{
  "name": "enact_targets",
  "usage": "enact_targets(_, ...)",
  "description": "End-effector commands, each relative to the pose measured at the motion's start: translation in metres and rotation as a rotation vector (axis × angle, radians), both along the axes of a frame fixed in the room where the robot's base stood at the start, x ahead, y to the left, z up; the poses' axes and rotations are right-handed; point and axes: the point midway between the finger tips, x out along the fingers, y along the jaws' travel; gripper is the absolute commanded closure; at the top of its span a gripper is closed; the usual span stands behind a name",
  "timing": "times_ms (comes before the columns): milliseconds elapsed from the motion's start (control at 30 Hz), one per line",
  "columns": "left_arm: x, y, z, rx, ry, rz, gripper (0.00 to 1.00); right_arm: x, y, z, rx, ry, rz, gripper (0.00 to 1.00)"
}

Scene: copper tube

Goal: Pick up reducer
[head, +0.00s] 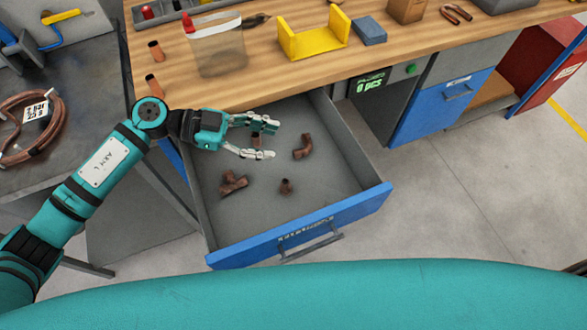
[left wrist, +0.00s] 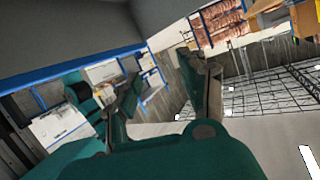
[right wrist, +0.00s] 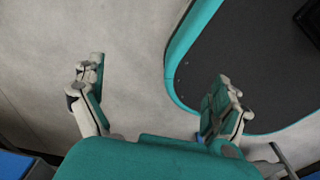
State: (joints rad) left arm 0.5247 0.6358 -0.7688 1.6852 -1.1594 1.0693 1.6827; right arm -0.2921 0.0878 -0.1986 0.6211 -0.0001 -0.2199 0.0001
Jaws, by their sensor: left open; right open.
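The small short one near the middle looks like the reducer (head: 286,187); an elbow (head: 302,147) lies farther back and a tee-like fitting (head: 233,183) lies to the left. My left gripper (head: 268,139) is open and empty over the back of the drawer. Its fingers point right, left of the elbow and behind the reducer. The left wrist view shows its spread fingers (left wrist: 158,92) but no fitting. My right gripper (right wrist: 157,95) is open and empty above the floor, seen only in the right wrist view.
The wooden bench top (head: 270,75) overhangs the back of the drawer. The drawer's blue front (head: 260,243) and side walls rise around the fittings. A copper coil (head: 35,130) lies left.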

Motion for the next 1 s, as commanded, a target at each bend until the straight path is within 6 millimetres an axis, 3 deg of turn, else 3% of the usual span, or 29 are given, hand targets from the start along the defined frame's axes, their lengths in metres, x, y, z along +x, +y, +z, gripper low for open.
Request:
enact_targets(100,-0.005,0.027,-0.021,0.161,0.069,-0.069,0.56,0.004,-0.006,0.000,-0.007,-0.006,-0.001,0.00)
enact_targets(267,-0.009,0.039,-0.041,0.231,0.111,-0.095,0.56,0.001,-0.004,0.000,-0.005,-0.002,0.000,0.00)
enact_targets(600,-0.010,0.038,-0.106,0.225,0.110,-0.095,0.56,-0.016,0.015,-0.001,0.018,0.022,-0.001,0.00)
enact_targets(867,-0.014,0.023,-0.117,0.224,0.107,-0.097,0.56,-0.009,0.012,0.002,0.014,0.011,0.000,0.00)
enact_targets(1000,-0.020,0.005,-0.125,0.222,0.108,-0.099,0.56,-0.007,0.008,0.006,0.009,0.008,0.001,0.00)
